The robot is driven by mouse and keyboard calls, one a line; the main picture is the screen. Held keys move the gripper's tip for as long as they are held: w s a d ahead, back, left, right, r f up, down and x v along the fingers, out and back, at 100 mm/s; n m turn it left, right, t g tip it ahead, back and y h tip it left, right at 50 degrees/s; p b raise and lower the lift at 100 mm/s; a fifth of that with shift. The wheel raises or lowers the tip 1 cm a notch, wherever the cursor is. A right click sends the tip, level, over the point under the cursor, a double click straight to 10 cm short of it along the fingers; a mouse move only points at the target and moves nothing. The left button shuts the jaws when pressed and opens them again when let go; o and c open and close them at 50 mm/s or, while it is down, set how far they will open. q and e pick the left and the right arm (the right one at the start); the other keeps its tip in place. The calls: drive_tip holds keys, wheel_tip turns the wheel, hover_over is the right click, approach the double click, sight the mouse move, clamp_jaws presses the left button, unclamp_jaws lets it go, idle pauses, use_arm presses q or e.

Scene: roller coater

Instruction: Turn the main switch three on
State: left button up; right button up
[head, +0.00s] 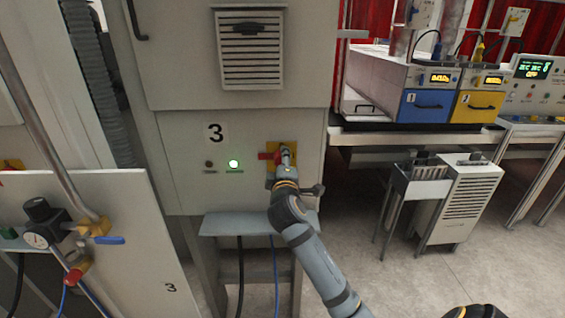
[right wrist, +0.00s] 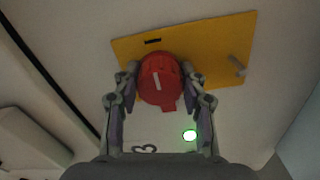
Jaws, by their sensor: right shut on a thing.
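The main switch three is a round red knob (right wrist: 158,82) with a white line, on a yellow plate (right wrist: 215,45). In the right wrist view its white line points roughly toward the dark mark on the plate. In the head view the red knob (head: 265,156) shows beside my gripper, on the grey cabinet (head: 182,180) marked 3. My right gripper (right wrist: 158,90) is shut on the knob, one finger on each side; in the head view the gripper (head: 287,158) partly covers knob and plate. The green lamp (head: 233,163) is lit; the lamp beside it (head: 209,164) is dark. My left gripper is out of view.
A grey shelf (head: 225,224) with cables juts out below the switch. A panel with pipes and valves (head: 120,240) stands at left. A bench with blue (head: 422,107) and yellow (head: 474,107) units is at right. Floor between is partly open.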

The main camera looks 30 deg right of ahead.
idle(0.4)
drive_tip(key=o, duration=1.1)
drive_tip(key=shift+o, duration=0.2)
drive_tip(key=v, duration=0.7)
drive_tip(key=shift+s+a, duration=0.15)
drive_tip(key=shift+s, duration=0.05)
